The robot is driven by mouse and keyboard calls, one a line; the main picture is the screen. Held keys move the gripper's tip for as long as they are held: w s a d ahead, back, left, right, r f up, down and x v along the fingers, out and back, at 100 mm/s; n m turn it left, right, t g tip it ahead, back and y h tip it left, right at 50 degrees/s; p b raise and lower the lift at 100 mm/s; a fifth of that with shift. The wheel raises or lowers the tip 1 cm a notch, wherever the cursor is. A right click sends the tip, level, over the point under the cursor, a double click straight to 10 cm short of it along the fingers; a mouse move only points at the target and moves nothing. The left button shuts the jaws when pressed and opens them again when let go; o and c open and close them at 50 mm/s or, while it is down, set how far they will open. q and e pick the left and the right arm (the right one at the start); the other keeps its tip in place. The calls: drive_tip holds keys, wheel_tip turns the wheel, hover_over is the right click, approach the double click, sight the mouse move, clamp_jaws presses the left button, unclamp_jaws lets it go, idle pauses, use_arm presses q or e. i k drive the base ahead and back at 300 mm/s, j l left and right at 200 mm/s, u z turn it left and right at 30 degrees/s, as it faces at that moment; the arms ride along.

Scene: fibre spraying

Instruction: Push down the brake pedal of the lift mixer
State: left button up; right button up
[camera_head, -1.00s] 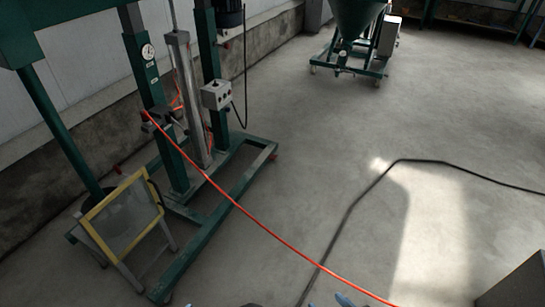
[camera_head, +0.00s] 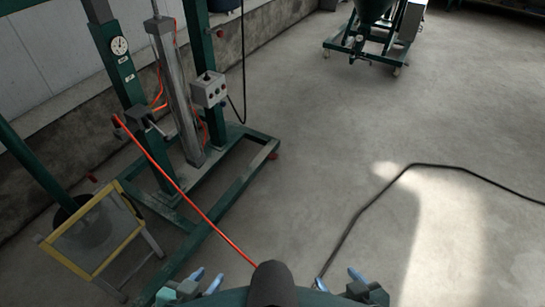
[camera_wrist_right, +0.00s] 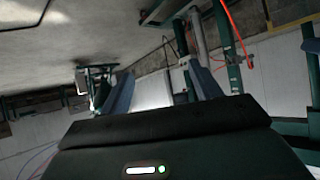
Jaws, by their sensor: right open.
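The lift mixer is a green floor-standing frame (camera_head: 222,205) with a grey cylinder and a grey control box (camera_head: 209,89), at the left of the head view. A small red part (camera_head: 273,156), possibly the brake pedal, sits at the right end of its base, low near the floor. Another red bit (camera_head: 92,178) shows behind at the left. My left gripper (camera_head: 204,279) is at the bottom edge, fingers apart and empty. My right gripper (camera_head: 339,279) is at the bottom right of centre; in the right wrist view (camera_wrist_right: 160,90) its fingers are spread with nothing between. Both are apart from the mixer.
A yellow-edged screen (camera_head: 95,228) stands before a dark bucket at left. A red hose (camera_head: 185,198) runs from the mixer toward me. A black cable (camera_head: 372,205) lies on the floor. A green wheeled hopper machine (camera_head: 365,45) stands behind.

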sight(271, 156)
drive_tip(key=i+l+u, duration=0.1)
drive_tip(key=u, duration=0.6)
drive_tip(key=i+l+u, duration=0.1)
drive_tip(key=l+u, duration=0.15)
drive_tip(key=i+l+u, duration=0.1)
drive_tip(key=l+u, duration=0.2)
drive_tip(key=i+l+u, duration=0.1)
drive_tip(key=l+u, duration=0.45)
drive_tip(key=l, duration=1.85)
drive_tip(key=i+l, duration=0.1)
drive_tip(key=l, duration=0.8)
drive_tip(key=i+u, duration=0.05)
